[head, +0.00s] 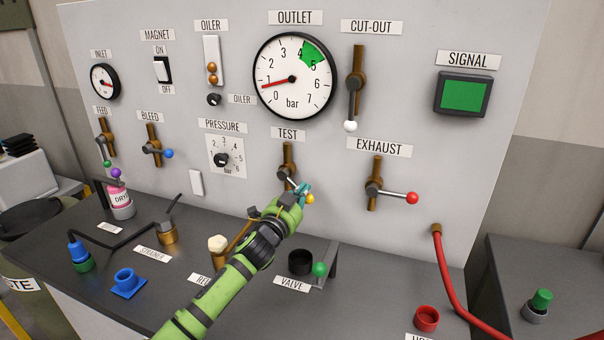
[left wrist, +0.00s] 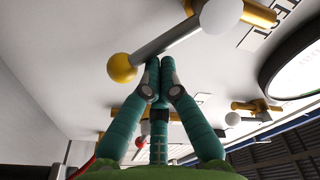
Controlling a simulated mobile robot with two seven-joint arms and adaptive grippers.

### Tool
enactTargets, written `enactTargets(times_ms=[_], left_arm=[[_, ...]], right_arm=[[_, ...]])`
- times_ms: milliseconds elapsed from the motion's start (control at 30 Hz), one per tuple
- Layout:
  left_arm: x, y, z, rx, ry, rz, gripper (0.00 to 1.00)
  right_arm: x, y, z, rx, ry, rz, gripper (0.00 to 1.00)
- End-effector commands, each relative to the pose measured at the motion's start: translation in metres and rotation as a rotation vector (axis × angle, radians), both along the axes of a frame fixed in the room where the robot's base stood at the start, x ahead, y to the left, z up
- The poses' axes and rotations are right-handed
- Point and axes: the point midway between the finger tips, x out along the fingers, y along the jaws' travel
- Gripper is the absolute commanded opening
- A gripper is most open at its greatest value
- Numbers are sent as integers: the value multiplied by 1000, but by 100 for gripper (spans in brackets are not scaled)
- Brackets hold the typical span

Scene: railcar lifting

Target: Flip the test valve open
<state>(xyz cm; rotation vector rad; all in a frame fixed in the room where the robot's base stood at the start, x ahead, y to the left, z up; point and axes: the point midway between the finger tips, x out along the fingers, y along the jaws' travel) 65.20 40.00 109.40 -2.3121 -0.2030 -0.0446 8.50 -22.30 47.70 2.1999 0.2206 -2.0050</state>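The test valve (head: 288,155) is a brass pipe under the TEST label on the grey panel. Its short metal lever slopes down to the right and ends in a yellow knob (head: 310,198). In the left wrist view the lever (left wrist: 170,42) crosses above my fingertips, with the yellow knob (left wrist: 123,67) to their left. My left gripper (head: 304,188) is at the lever, just above the knob in the head view. Its teal fingertips (left wrist: 160,62) are together, close against or touching the lever's side, with no lever visible between them. My right gripper is out of view.
The exhaust valve lever (head: 395,195) with a red knob points right, near the test valve. The cut-out lever (head: 351,105) hangs down. The outlet gauge (head: 293,78) is above; its needle is near 1. A black cup (head: 300,262) and green ball (head: 320,269) stand on the bench below.

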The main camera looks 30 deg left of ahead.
Motion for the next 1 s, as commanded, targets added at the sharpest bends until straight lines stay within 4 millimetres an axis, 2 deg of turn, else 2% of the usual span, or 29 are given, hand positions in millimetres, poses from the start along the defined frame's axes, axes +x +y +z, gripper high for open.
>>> enactTargets(times_ms=[600,1000], left_arm=[[-6,23,-27,548,134,1,0],[-8,35,-34,749,181,2,0]], right_arm=[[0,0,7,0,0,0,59],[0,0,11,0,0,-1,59]])
